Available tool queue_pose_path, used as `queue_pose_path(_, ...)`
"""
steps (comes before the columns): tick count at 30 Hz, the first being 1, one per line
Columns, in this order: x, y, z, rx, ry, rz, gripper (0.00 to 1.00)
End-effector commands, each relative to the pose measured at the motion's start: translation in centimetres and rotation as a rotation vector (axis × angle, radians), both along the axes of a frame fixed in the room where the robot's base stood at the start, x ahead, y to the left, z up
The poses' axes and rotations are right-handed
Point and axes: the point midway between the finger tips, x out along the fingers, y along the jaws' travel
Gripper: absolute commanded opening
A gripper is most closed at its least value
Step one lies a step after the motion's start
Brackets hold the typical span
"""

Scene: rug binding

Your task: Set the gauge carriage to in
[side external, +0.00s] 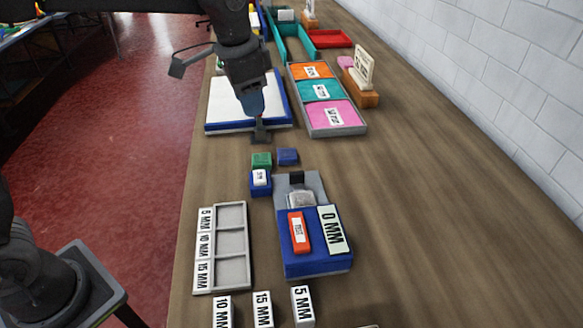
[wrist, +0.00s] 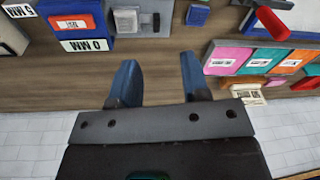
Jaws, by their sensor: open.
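The gauge (side external: 318,262) is a blue block with a grey bed at its far end, on the table in the side view. A light grey carriage-like piece (side external: 300,199) sits on the bed, beside an orange-red labelled block (side external: 299,233) and a "0 MM" plate (side external: 331,230). The gauge also shows at the upper left of the wrist view (wrist: 72,10), with the light grey piece (wrist: 127,19) to its right. My gripper (side external: 261,135) is beyond the gauge, apart from it. In the wrist view its blue fingers (wrist: 160,78) are spread and empty.
Green (side external: 262,159) and blue (side external: 288,156) blocks stand between my gripper and the gauge. A grey rack (side external: 246,285) lies left of the gauge, with several millimetre-labelled blocks in front. A tray of coloured swatches (side external: 363,129) is behind. Table right of the gauge is clear.

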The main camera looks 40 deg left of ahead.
Motion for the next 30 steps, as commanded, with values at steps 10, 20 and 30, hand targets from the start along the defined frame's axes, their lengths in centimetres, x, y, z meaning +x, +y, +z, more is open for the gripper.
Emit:
queue_pose_path(10, 7.0, -4.8, -6.8, 0.038, 0.135, -0.219, 0.43)
queue_pose_path(20, 7.6, -5.3, -9.7, 0.042, 0.151, -0.245, 0.43)
queue_pose_path(30, 7.5, -5.2, -16.6, 0.042, 0.152, -0.243, 0.43)
